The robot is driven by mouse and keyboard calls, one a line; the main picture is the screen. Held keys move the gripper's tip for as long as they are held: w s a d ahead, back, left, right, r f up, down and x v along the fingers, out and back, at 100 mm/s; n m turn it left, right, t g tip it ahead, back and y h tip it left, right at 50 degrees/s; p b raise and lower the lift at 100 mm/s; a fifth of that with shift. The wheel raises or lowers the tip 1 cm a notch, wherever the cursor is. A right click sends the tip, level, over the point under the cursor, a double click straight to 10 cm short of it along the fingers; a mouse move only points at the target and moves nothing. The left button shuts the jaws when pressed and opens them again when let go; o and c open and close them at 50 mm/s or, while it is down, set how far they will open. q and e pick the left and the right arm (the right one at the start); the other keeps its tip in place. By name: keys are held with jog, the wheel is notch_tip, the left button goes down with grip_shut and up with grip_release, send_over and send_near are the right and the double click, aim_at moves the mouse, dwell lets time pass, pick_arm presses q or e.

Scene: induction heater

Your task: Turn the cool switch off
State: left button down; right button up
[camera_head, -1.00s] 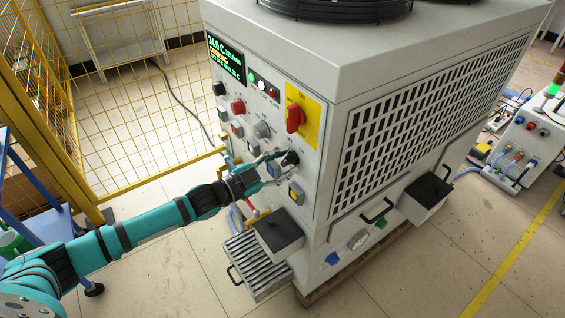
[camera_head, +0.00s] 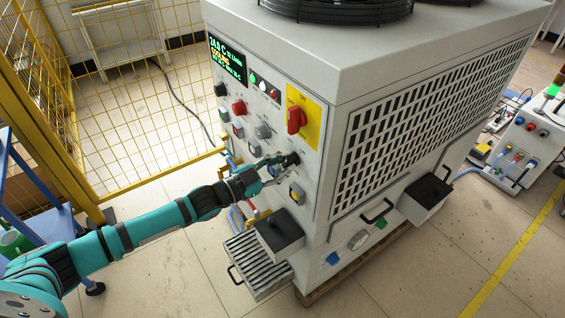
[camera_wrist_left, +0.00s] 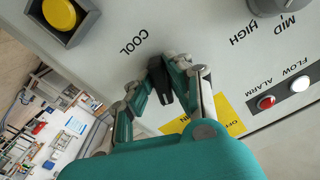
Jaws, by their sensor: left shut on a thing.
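The cool switch is a small black knob (camera_head: 293,159) on the front panel of the white-grey machine (camera_head: 330,60). In the left wrist view it is the dark knob (camera_wrist_left: 160,84) below the COOL label (camera_wrist_left: 134,40). My left gripper (camera_head: 282,163) is at the panel with its fingers on either side of the knob, shut on it. In the left wrist view the gripper (camera_wrist_left: 166,68) hides part of the knob, so its exact pointing direction is hard to tell. My right gripper is not in view.
Around the knob are a red rotary switch (camera_head: 296,119) on a yellow plate, a grey knob (camera_head: 262,131) and a yellow button (camera_head: 296,194). A black-topped box (camera_head: 279,233) juts out below. A yellow mesh fence (camera_head: 140,90) stands at the left.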

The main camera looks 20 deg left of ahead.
pick_arm(q)
jog(key=n+p, duration=0.1)
jog(key=n, duration=0.2)
jog(key=shift+d+r+n+p, duration=0.15)
jog(key=shift+r+n+p, duration=0.05)
jog(key=shift+n+p, duration=0.2)
jog(key=shift+n, duration=1.1)
jog(key=shift+p, duration=0.3)
jog(key=shift+n, duration=0.4)
jog(key=c, duration=1.3)
grip_release()
jog(key=shift+d+f, duration=0.1)
jog(key=shift+f, duration=0.1)
jog(key=shift+s+a, duration=0.25)
jog(key=shift+s, duration=0.05)
jog(key=v, duration=1.1)
jog(key=shift+a, duration=0.1)
